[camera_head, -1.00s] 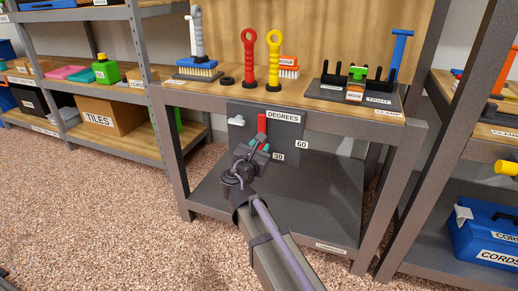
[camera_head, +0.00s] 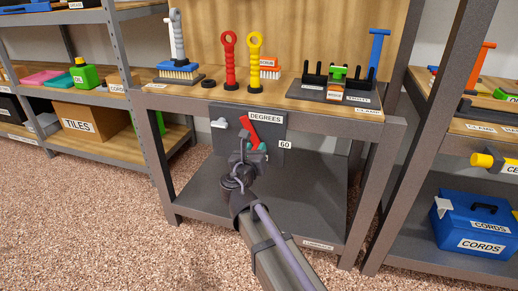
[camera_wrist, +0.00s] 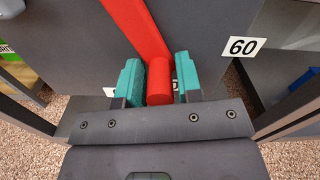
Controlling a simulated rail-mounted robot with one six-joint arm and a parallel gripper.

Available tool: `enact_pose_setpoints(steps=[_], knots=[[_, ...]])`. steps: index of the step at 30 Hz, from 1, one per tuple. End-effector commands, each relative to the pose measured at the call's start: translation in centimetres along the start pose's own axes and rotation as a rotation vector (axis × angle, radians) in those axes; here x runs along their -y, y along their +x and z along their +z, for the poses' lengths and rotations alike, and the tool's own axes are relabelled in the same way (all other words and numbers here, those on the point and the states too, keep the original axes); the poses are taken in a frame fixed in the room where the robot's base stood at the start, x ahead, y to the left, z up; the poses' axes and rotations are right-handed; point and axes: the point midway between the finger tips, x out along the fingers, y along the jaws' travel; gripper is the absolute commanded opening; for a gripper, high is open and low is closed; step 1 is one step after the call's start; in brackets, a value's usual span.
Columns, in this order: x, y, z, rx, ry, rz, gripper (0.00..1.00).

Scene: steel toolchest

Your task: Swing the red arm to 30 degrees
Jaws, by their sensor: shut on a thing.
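The red arm (camera_head: 249,128) is on the dark upright panel (camera_head: 225,141) under the DEGREES label (camera_head: 265,118). It leans, with its upper end to the left and its lower end to the right. My gripper (camera_wrist: 160,82) is shut on the red arm's round red grip, with one teal finger on each side. In the head view my gripper (camera_head: 256,148) covers the arm's lower end. The 60 label (camera_head: 285,145) shows just right of my gripper, and also in the wrist view (camera_wrist: 243,46). The 30 label is hidden in the head view; a white label edge shows by the left finger in the wrist view.
A pale lever (camera_head: 219,124) sticks out at the panel's left. The bench top (camera_head: 200,94) above holds brushes, red and yellow handled tools and a black rack (camera_head: 340,88). The lower shelf (camera_head: 310,200) is mostly bare. Bench legs stand on both sides.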

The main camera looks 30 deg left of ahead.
Motion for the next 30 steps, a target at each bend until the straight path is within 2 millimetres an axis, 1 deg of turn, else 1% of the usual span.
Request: enact_pose_setpoints(steps=[1, 3, 18, 19, 22, 23, 30], knots=[[0.34, -0.02, 0.19, 0.0, 0.004, -0.005, 0.0], [0.39, -0.06, 0.25, 0.001, 0.004, -0.004, 0.0], [0.42, 0.0, 0.38, 0.003, 0.005, -0.001, 0.0], [0.41, 0.0, 0.39, 0.004, 0.005, -0.001, 0.37], [0.36, -0.02, 0.38, 0.003, 0.005, 0.0, 0.47], [0.35, -0.03, 0.37, 0.003, 0.004, 0.0, 0.48], [0.29, -0.27, 0.3, 0.003, 0.004, 0.002, 0.48]])
